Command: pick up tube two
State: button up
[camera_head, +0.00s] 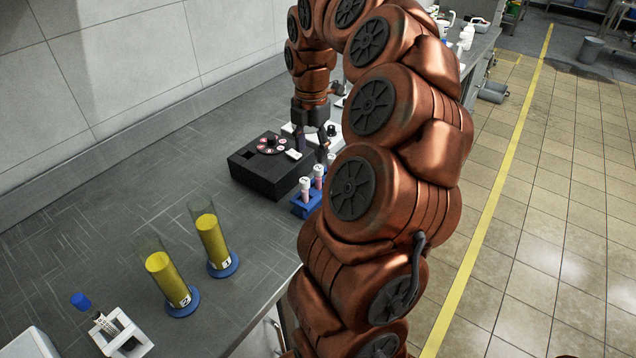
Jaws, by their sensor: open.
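Small tubes with pale pinkish-white caps stand in a blue rack (303,206) near the bench's front edge. A front tube (306,188) and one behind it (318,174) show; I cannot read any number on them, so I cannot tell which is tube two. My arm hides the rack's right side. My gripper (313,146) points down, open, beyond the rack and near the right back of a black box. I see nothing held between its fingers. Two larger yellow-filled cylinders stand on blue bases, one labelled 2 (170,281) and one labelled 1 (212,242).
The black box (262,176) with a round dial sits left of the rack. A white holder (123,335) and a blue-capped item (82,302) are at the lower left. The wall borders the bench's back. Bare bench lies left of the black box.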

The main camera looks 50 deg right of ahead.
aim_at(319, 167)
jog(key=shift+s+d+f, duration=0.2)
jog(key=shift+d+f, duration=0.1)
jog(key=shift+d, duration=0.45)
jog(key=shift+f, duration=0.25)
jog(key=shift+s+a+f+p, duration=0.15)
jog(key=shift+f+p, duration=0.25)
jog(key=shift+f, duration=0.8)
jog(key=shift+s+d+f+p, duration=0.1)
jog(key=shift+f+p, duration=0.25)
jog(key=shift+f, duration=0.85)
jog(key=shift+s+a+f+p, duration=0.15)
jog(key=shift+f+p, duration=0.25)
jog(key=shift+f, duration=0.8)
jog(key=shift+d, duration=0.1)
grip_shut()
